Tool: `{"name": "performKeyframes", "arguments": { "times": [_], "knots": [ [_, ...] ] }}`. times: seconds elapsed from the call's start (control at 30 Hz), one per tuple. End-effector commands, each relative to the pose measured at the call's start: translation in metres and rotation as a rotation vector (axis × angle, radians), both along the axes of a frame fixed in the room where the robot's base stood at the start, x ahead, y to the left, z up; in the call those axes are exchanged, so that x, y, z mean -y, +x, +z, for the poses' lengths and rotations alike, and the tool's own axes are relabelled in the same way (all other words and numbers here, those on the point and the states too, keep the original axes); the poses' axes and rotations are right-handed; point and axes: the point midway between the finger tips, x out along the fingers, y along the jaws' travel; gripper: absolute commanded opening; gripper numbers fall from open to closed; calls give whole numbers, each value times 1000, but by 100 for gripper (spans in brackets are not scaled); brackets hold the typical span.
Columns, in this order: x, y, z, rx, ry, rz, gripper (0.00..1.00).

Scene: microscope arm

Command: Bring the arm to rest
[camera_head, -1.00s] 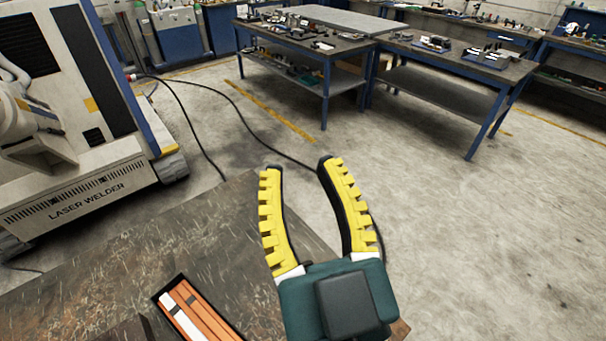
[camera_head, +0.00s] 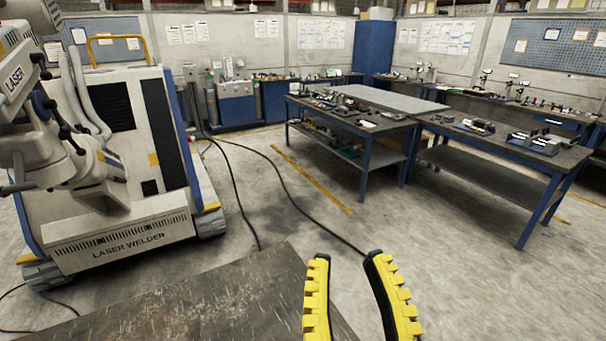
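My gripper (camera_head: 346,263) shows at the bottom of the head view, right of centre. The palm of the gripper is below the picture's edge and hidden. The fingers are beside the right edge of the dark, scratched tabletop (camera_head: 215,305), with concrete floor seen between and beyond them. I cannot tell their height above it.
A white laser welder (camera_head: 125,230) on wheels stands at the left. Blue-framed workbenches (camera_head: 345,128) with small parts stand ahead and to the right (camera_head: 490,150). Black cables (camera_head: 275,180) lie on the floor. The concrete floor (camera_head: 440,255) at the right is clear.

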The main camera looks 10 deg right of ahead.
Motion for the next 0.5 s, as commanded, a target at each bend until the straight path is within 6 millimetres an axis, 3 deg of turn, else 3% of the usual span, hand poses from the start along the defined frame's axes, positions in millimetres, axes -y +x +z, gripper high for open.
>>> {"name": "performKeyframes", "arguments": {
  "times": [0.03, 0.5],
  "knots": [
    [0, -1, 42, 3, 1, 0, 34],
    [1, -1, 252, 4, 10, 3, 34]
  ]
}}
